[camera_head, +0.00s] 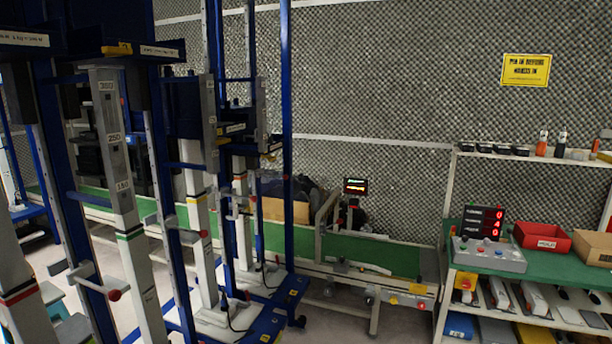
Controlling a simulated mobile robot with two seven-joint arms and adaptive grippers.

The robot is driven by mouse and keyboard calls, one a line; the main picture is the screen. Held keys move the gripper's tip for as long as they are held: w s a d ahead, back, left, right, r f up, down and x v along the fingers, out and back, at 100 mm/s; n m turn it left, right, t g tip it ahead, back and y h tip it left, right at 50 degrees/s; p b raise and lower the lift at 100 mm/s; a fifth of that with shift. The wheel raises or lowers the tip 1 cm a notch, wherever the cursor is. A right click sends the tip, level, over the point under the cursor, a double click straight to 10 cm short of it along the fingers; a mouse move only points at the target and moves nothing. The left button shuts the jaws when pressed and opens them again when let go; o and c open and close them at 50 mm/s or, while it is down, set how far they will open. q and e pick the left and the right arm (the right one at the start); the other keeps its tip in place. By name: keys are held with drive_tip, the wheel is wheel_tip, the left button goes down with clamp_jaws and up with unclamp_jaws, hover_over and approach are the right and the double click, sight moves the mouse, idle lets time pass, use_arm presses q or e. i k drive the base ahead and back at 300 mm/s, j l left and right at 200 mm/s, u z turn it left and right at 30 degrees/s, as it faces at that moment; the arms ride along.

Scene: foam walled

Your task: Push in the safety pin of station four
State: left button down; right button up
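Several test stations with blue frames and pale upright columns stand in a row on the left. Pins with red knobs stick out from them: a near one (114,295), one further back (204,234) and a small one further still (253,199). The near column (118,150) carries a numbered height scale. The labels on the blue heads are too small to read, so I cannot tell which station is number four. I cannot tell how deep any pin sits. Neither of my grippers shows in this view.
A workbench (530,262) with a red bin (541,236), a control box (489,254) and a red display (484,221) stands at the right. A green conveyor (382,252) runs along the foam wall. Blue station bases (262,326) reach into the floor at lower middle.

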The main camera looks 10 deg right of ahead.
sight(286, 177)
drive_tip(key=i+l, duration=0.7)
drive_tip(key=k+l+z, duration=0.05)
drive_tip(key=l, duration=0.05)
